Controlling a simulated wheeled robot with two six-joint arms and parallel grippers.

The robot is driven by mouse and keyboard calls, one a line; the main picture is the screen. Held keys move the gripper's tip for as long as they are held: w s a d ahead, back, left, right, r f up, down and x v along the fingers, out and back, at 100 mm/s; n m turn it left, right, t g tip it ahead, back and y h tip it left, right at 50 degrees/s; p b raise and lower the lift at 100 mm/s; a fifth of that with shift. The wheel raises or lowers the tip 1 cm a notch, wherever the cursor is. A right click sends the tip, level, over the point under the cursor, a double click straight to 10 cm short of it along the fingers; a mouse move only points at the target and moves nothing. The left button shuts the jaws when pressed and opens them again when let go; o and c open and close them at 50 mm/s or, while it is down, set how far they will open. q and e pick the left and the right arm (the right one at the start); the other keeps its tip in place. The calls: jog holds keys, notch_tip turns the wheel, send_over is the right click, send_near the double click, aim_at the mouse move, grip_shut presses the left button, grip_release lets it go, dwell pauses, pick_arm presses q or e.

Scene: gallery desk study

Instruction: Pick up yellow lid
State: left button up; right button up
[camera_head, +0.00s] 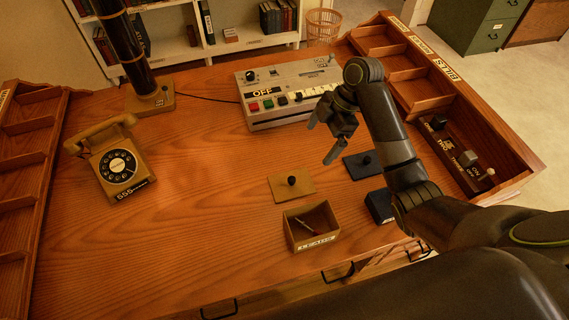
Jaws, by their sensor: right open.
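The yellow lid (278,188) is a flat yellowish-tan plate with a round black knob. It lies on the wooden desk just behind an open tan box (297,238) that holds a small pen-like item (308,228). My right gripper (322,142) is open and empty, with its fingers pointing down. It is above the desk, up and to the right of the yellow lid in the picture and apart from it. A dark blue lid (357,166) with a black knob lies to the right, beside my right arm. My left gripper is not in view.
A dark box (379,206) stands partly behind my right arm. A grey control console (285,92) with coloured buttons is at the back. A tan telephone (112,160) and a lamp (148,98) are on the left. Wooden trays (415,88) line the right edge. The desk's left middle is clear.

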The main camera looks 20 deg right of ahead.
jog(key=b, duration=0.3)
send_near(292, 179)
jog(key=f, duration=0.1)
jog(key=x, duration=0.3)
jog(key=shift+w+d+f, duration=0.2)
jog(key=shift+w+f, duration=0.05)
jog(key=shift+f, duration=0.2)
jog(key=a+f, duration=0.1)
jog(key=a+f+p, duration=0.1)
jog(key=f, duration=0.1)
jog(key=shift+s+a+f, duration=0.3)
jog(key=shift+a+f, duration=0.25)
jog(key=shift+f, duration=0.4)
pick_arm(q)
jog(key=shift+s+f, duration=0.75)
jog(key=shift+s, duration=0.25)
pick_arm(e)
jog(key=c, duration=0.9)
